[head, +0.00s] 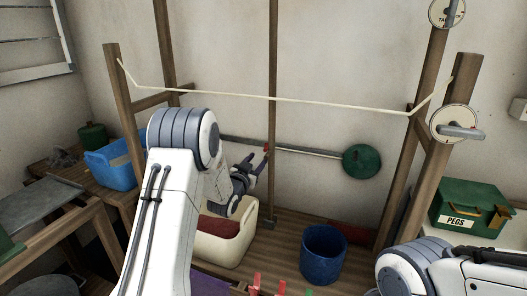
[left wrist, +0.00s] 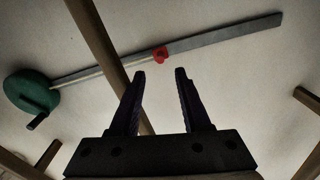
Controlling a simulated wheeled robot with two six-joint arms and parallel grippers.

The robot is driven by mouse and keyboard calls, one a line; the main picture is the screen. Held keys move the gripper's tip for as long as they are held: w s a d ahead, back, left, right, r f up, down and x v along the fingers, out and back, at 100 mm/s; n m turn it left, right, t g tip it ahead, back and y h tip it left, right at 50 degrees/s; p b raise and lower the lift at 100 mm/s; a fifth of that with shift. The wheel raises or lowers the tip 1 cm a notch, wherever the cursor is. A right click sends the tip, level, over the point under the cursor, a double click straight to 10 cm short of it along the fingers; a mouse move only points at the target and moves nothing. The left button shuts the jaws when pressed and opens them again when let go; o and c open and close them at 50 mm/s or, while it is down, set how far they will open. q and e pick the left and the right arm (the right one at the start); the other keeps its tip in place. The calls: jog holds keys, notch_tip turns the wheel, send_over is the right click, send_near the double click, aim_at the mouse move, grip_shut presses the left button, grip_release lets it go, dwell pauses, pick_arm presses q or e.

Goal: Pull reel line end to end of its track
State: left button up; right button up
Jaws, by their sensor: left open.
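The green reel (head: 362,161) is mounted on the wall at the right end of a grey track (head: 308,152). In the left wrist view the reel (left wrist: 31,92) is at the left, and the track (left wrist: 225,35) slants up to the right. The red line end (left wrist: 160,53) sits part-way along the track, with a pale strip between it and the reel. My left gripper (left wrist: 160,72) is open and empty. Its fingers point at the red end, which appears just beyond the tips, apart from them. In the head view my left gripper (head: 258,157) is close to the track.
A thin wooden post (head: 272,60) crosses in front of the track between reel and red end. A pale cord (head: 270,97) spans the frame above. Below stand a cream tub (head: 229,245) and a blue bucket (head: 323,254). A green pegs box (head: 468,205) is at right.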

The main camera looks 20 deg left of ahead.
aim_at(265, 151)
pick_arm(q)
jog(key=w, duration=0.8)
jog(key=shift+d, duration=0.1)
grip_shut()
dwell(1.1)
